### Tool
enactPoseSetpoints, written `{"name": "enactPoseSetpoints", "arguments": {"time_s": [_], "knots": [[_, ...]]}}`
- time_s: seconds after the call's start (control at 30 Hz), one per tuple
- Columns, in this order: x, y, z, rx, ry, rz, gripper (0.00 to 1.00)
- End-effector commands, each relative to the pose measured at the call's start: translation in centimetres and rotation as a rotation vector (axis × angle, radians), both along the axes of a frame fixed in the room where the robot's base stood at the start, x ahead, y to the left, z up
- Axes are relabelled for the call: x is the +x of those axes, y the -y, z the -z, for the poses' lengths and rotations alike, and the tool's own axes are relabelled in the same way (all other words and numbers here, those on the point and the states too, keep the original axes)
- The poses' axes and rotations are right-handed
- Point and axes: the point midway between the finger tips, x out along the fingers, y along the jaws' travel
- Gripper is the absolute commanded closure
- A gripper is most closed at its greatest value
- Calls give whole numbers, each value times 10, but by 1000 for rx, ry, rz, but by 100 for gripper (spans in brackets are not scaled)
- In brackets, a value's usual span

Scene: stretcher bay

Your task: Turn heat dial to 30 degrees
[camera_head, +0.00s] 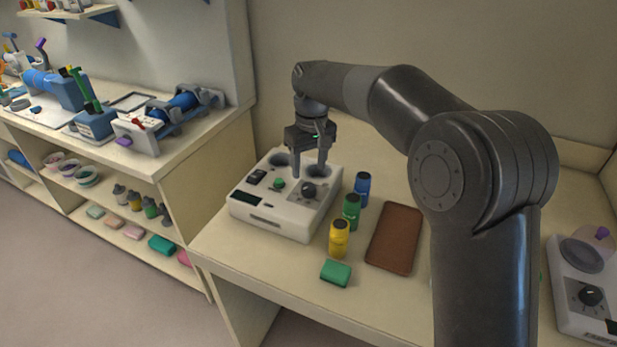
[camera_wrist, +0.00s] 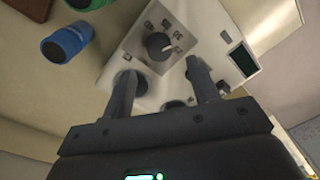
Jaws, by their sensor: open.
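A white box-shaped device (camera_head: 262,219) stands on the bench with two round wells in its top. A black dial (camera_head: 309,190) sits on its top near the front right. Whether the fingers touch the device is unclear.
Blue (camera_head: 362,188), green (camera_head: 351,211) and yellow (camera_head: 339,239) bottles stand right of the device. A green block (camera_head: 336,273) and a brown tray (camera_head: 395,238) lie nearby. Another white device with a black dial (camera_head: 590,296) stands at the far right.

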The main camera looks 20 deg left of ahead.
Motion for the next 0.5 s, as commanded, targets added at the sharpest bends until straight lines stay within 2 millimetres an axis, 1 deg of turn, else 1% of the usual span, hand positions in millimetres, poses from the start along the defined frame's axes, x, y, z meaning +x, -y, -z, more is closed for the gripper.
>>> {"name": "enactPoseSetpoints", "arguments": {"time_s": [0.03,0.2,0.33,0.5], "knots": [[1,0,-11,2,2,0,45],[2,0,-38,1,1,0,45],[2,1,-50,0,0,-1,45],[2,1,-54,0,-1,-1,45]]}}
